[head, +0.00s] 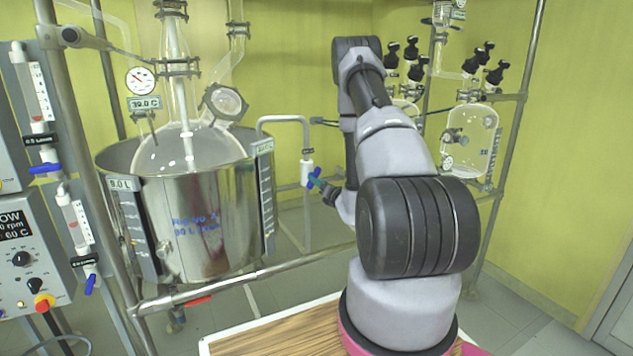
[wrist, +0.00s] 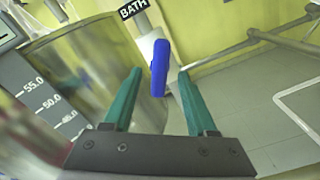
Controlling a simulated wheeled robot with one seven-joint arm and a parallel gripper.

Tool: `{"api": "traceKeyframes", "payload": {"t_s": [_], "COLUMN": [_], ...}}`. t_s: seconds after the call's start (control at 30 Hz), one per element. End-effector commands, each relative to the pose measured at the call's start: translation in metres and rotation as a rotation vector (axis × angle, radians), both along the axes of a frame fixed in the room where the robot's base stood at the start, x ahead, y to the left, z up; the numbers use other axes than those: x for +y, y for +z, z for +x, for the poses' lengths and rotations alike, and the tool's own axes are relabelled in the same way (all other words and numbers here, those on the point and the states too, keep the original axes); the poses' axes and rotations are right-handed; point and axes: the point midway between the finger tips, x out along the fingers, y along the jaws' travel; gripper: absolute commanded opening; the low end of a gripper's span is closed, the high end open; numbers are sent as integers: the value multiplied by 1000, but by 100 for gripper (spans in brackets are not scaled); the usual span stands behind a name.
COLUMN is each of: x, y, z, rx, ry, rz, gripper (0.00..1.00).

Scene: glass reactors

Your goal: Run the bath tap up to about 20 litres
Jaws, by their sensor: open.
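The bath tap (head: 307,170) is a white valve body on a bent pipe right of the steel bath (head: 200,222). Its blue handle (wrist: 159,68) shows in the wrist view under a BATH label (wrist: 133,8). My gripper (wrist: 160,76) is open, with one green finger on each side of the handle. A gap shows between handle and fingers. In the head view my gripper (head: 319,184) is at the handle, partly hidden by my arm. A level scale (head: 266,200) runs down the bath's right side.
A glass vessel (head: 190,150) sits in the bath. A metal rail (head: 240,282) crosses in front, with a red handle (head: 198,299) below it. Flow meters (head: 75,220) and a control box (head: 25,250) stand at left. Another glass vessel (head: 472,140) stands at right.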

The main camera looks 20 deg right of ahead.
Motion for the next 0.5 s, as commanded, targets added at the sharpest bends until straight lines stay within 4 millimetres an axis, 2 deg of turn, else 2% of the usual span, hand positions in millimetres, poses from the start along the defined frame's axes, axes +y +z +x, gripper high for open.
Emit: {"api": "traceKeyframes", "payload": {"t_s": [0.2, 0.5], "x": [1, 1], "y": [0, 0], "z": [20, 22], "rx": [-1, 1], "ry": [1, 1], "rz": [-1, 0], "gripper": [57, 57]}}
